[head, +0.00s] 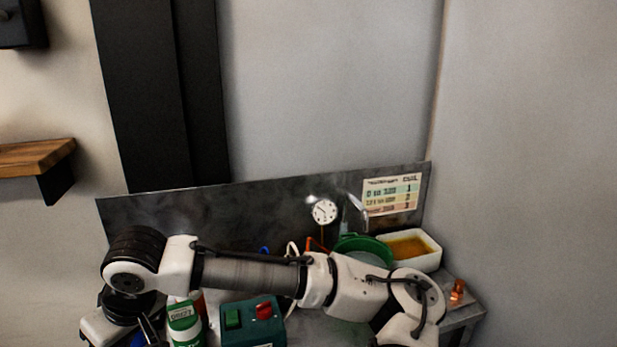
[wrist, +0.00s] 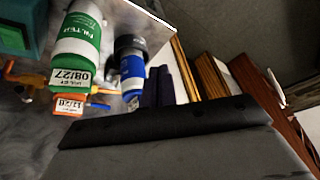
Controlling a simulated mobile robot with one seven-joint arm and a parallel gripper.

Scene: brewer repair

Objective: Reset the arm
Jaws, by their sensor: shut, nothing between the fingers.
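My arm stretches across the lower part of the head view, in front of the bench. Its white elbow joint is at the right and its grey ribbed link runs left to a black and white joint. In the wrist view my gripper (wrist: 190,140) shows as a large dark grey shape across the bottom. It is shut and empty, apart from the bottles. Its fingertips are not clear in the head view, where the lower frame edge cuts off the end of the arm.
The wrist view shows a blue-labelled bottle (wrist: 132,68). A wooden shelf (head: 35,157) is at left.

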